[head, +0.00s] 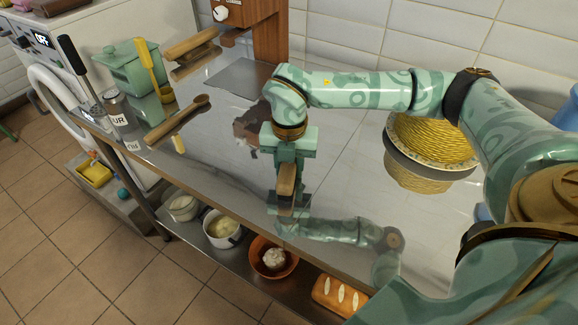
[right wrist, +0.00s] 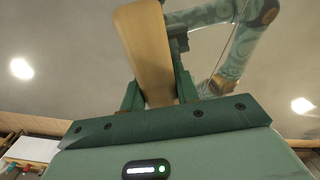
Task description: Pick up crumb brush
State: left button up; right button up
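My right gripper (head: 287,192) points down over the shiny steel worktop. Its fingers are closed on the sides of a wooden piece (head: 286,178), which looks like the crumb brush. In the right wrist view its smooth tan wood (right wrist: 147,50) sits between the two green fingers (right wrist: 157,95) and extends beyond them. No bristles show, and the fingers hide part of it. I cannot tell whether it touches the worktop. My left gripper is not in view.
A wooden-handled tool (head: 178,118) and a wooden bar (head: 190,44) lie on the worktop (head: 335,175) at left, near a green box (head: 122,68) and a jar (head: 117,106). A yellow basket (head: 435,137) stands at right. Bowls (head: 222,229) and bread (head: 340,296) are on the lower shelf.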

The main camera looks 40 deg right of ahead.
jog(key=shift+c, duration=0.5)
